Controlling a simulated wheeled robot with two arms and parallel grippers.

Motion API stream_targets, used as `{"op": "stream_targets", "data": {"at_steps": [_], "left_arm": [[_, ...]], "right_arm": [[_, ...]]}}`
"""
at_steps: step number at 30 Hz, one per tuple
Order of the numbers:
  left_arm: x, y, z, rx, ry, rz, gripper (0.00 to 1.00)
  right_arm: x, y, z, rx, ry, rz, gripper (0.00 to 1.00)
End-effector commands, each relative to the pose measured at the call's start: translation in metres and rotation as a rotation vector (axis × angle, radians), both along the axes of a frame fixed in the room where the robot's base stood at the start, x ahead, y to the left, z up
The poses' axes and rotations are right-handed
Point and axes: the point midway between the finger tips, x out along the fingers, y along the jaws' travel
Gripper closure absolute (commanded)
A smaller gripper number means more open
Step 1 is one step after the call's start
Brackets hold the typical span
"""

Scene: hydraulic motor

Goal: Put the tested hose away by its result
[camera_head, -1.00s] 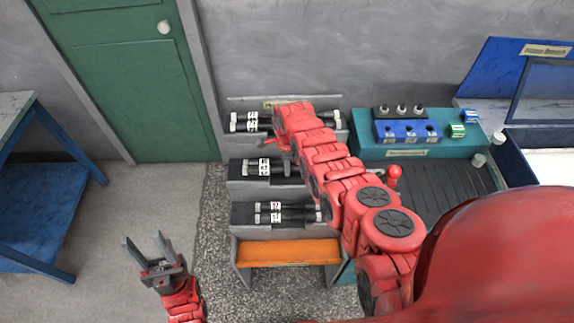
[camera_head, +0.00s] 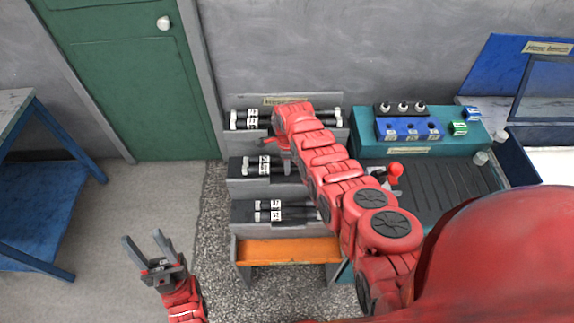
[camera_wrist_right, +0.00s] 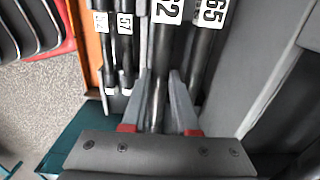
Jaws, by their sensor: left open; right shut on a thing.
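In the right wrist view, my right gripper (camera_wrist_right: 160,84) is shut on a black hose (camera_wrist_right: 160,62) with a white label whose visible digit is 2. Another hose, labelled 65 (camera_wrist_right: 207,35), lies just to its right. In the head view, my right arm reaches over a grey stepped rack (camera_head: 236,187); the arm hides the gripper's fingertips and the held hose. Black hoses with pale ends and white labels lie on the rack's top (camera_head: 245,122), middle (camera_head: 262,168) and bottom (camera_head: 268,211) tiers. My left gripper (camera_head: 150,245) is open and empty at the lower left.
An orange tray (camera_head: 288,251) sits at the rack's foot. Right of the rack, a teal bench carries a blue block (camera_head: 408,129), a green box (camera_head: 458,128), a small blue box (camera_head: 472,113) and a red knob (camera_head: 396,169). A blue table (camera_head: 40,224) stands at left.

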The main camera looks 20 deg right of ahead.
Motion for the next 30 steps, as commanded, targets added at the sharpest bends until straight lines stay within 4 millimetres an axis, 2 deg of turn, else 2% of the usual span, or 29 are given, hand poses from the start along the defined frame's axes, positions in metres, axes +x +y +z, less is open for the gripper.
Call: {"op": "stream_targets", "data": {"at_steps": [30], "left_arm": [[0.0,0.0,-0.015,0.0,0.0,0.0,0.5]], "right_arm": [[0.001,0.0,-0.015,-0.001,-0.002,-0.001,1.0]]}}
